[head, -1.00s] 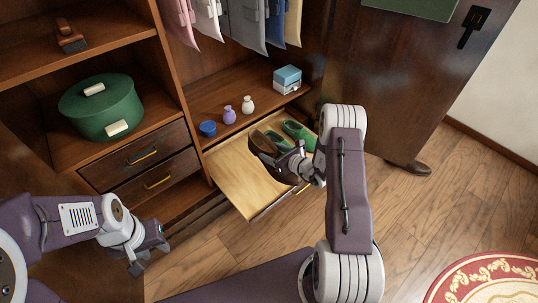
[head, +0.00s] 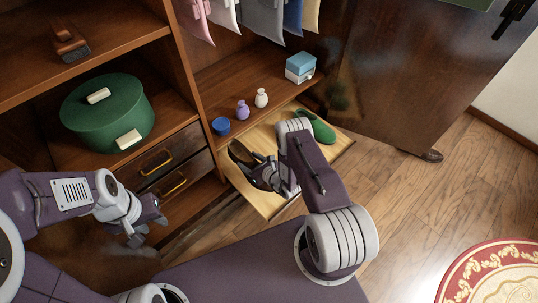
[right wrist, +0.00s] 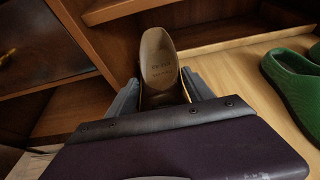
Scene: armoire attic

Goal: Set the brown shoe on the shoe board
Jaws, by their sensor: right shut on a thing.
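The brown shoe (head: 240,152), dark with a tan insole, is at the left part of the pale wooden shoe board (head: 265,207). My right gripper (head: 270,176) is shut on it. In the right wrist view the shoe (right wrist: 158,62) stands between the two fingers (right wrist: 162,92), its insole facing the camera; my wrist hides its near end. I cannot tell whether the shoe touches the board. Green shoes (head: 318,128) rest on the board's right part, one showing in the right wrist view (right wrist: 292,80). My left gripper (head: 147,229) is open and empty, left of the board.
A green round box (head: 107,113) sits at left above two drawers. The open door (head: 405,75) stands right.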

